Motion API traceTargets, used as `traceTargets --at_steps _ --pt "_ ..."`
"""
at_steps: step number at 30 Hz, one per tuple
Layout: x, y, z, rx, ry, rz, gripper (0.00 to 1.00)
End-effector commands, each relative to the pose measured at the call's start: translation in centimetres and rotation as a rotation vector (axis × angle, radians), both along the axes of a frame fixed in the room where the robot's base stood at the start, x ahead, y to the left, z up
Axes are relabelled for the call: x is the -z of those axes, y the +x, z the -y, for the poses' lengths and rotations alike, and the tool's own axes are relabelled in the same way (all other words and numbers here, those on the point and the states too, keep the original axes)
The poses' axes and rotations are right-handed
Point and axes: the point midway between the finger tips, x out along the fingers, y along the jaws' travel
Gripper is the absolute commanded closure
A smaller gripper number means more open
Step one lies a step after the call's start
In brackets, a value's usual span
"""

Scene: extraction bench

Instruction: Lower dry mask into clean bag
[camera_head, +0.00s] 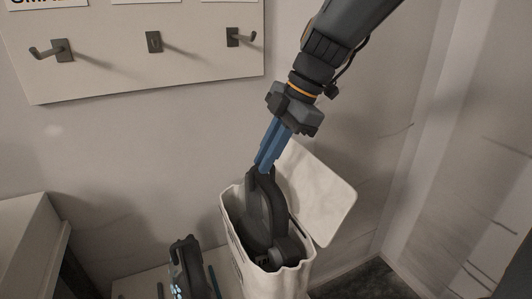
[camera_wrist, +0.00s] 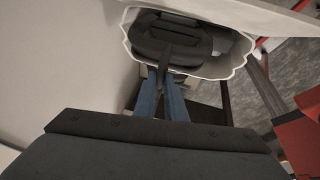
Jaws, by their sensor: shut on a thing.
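The dark grey mask (camera_head: 264,215) is partly inside the open mouth of the cream bag (camera_head: 306,283), with its upper part above the rim in the head view. The bag's flap (camera_head: 325,195) is folded back to the right. My gripper (camera_head: 262,168) points down from above, its blue fingers shut on the top of the mask. In the wrist view, the mask (camera_wrist: 172,38) lies within the outline of the bag's rim (camera_wrist: 126,32), beyond my fingertips (camera_wrist: 168,72). The mask's lower part is hidden by the bag wall.
A dark device (camera_head: 186,268) with small lights stands left of the bag on a light bench. A board with several dark hooks (camera_head: 153,42) hangs on the wall at upper left. A red object (camera_wrist: 300,130) shows at the right of the wrist view.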

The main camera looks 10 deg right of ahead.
Motion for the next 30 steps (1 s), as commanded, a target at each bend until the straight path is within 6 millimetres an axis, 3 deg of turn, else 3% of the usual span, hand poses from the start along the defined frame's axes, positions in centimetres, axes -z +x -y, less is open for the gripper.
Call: traceTargets --at_steps 30 --pt "8.3 0.1 0.0 0.000 0.001 0.002 1.00"
